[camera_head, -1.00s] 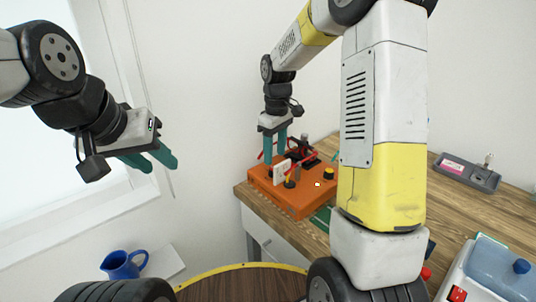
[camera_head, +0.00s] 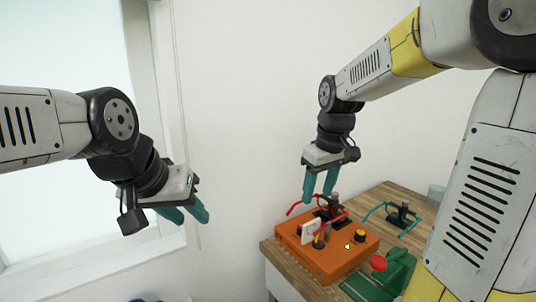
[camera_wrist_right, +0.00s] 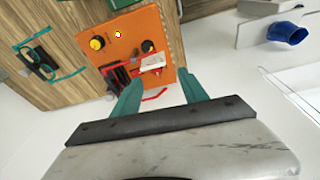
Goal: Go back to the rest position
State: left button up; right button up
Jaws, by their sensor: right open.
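My right gripper (camera_head: 320,184) is open and empty, its two teal fingers pointing down above the back left part of an orange box (camera_head: 322,262). My left gripper (camera_head: 188,214) hangs at the left, in front of the wall and window, away from the table. Its teal fingers overlap in view, so its opening is unclear.
The wooden table (camera_head: 385,192) holds the orange box near its left edge. A blue jug (camera_wrist_right: 288,32) shows in the right wrist view. Free air surrounds my left gripper.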

jog(key=s+r+m+t, duration=0.2)
jog(key=s, duration=0.5)
jog(key=s+r+m+t+y, duration=0.1)
jog(key=s+m+t, duration=0.1)
jog(key=s, duration=0.6)
jog(key=shift+d+r+m, duration=0.35)
jog(key=shift+d+m, duration=0.1)
jog(key=shift+m, duration=0.25)
